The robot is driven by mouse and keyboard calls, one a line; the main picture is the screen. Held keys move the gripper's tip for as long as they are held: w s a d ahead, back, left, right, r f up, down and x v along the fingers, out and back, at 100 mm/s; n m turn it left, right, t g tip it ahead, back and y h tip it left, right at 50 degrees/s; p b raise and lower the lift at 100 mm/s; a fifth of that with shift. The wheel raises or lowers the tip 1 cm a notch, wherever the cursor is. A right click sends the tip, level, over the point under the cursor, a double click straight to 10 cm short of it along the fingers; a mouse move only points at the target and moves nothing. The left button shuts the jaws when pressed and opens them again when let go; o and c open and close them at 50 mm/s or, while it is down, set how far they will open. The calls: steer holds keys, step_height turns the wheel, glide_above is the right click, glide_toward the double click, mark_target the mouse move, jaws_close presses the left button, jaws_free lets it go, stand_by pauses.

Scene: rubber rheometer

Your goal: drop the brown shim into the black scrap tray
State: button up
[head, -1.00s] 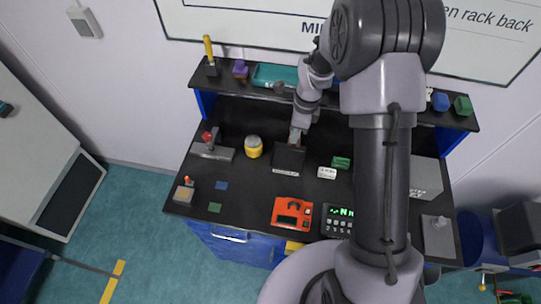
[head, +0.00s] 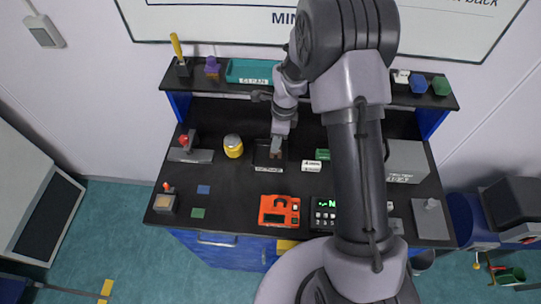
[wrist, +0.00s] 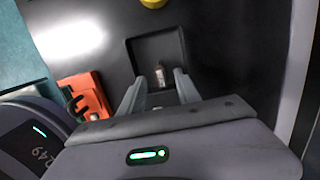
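The black scrap tray (head: 260,156) sits on the black bench top. In the wrist view the tray (wrist: 150,47) lies ahead of and below my fingers. My gripper (head: 276,149) is over the tray. In the wrist view my gripper (wrist: 160,84) is open, with its two fingers apart. The small brown shim (wrist: 160,76) shows between the fingertips, with a gap on both sides, against the tray floor. I cannot tell whether it rests on the floor or is just above it. The shim's lower end is partly hidden.
A yellow-lidded jar (head: 233,147) stands left of the tray, and a small white label block (head: 312,166) is to its right. An orange instrument (head: 279,211) stands in front. A raised shelf (head: 208,86) with several items runs along the back.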

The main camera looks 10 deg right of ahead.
steer(key=shift+r, duration=0.1)
step_height(320, 180, up, 17)
steer(key=d+p, duration=0.1)
steer(key=d, duration=0.1)
steer(key=shift+s, duration=0.35)
